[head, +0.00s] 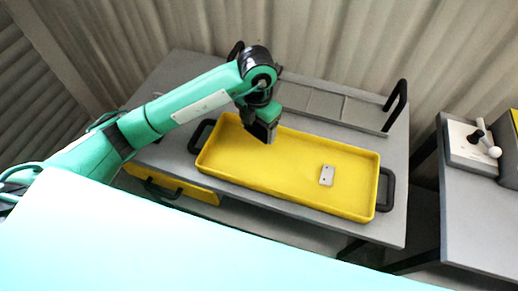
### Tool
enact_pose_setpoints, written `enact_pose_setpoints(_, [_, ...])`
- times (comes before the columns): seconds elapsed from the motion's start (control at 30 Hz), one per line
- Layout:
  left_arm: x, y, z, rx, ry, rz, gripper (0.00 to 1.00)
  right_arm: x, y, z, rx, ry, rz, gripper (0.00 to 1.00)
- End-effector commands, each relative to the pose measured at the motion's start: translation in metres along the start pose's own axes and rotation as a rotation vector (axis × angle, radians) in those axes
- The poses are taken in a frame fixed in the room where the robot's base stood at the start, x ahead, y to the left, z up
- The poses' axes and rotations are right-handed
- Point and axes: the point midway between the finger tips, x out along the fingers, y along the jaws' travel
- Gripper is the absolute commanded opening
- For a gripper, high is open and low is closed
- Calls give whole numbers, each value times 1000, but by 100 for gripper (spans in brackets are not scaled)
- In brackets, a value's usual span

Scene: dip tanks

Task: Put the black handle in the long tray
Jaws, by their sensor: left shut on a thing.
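The long tray (225,173) is yellow, with a black grip at each end, and lies on a grey bench. A small light grey block with dark holes (327,176) lies in its right half. My left gripper (263,137) points down over the left part of the tray, by its far wall. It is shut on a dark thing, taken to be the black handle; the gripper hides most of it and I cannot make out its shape. I cannot tell whether it touches the tray floor. My right gripper is not in view.
A black upright bar (397,97) stands at the bench's far right, by a grey rack (315,103) behind the tray. A yellow drawer (172,187) is below at left. A box with levers (473,142) sits on the right table. The tray's middle is clear.

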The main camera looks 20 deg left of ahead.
Motion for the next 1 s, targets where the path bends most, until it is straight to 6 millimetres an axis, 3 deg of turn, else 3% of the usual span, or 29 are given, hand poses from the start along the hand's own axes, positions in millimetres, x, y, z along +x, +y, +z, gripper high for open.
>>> enact_pose_setpoints(0.2, [52,0,-1,-2,4,0,46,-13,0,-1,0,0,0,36])
enact_pose_setpoints(0.3, [67,0,0,-2,1,0,46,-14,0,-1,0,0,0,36])
enact_pose_setpoints(0.53, [84,1,0,-2,-1,1,46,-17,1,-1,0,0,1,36])
enact_pose_setpoints(0.8, [119,1,0,-1,0,1,46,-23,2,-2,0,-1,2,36])
enact_pose_setpoints(1.0, [119,1,0,0,-2,1,46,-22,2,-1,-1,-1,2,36])
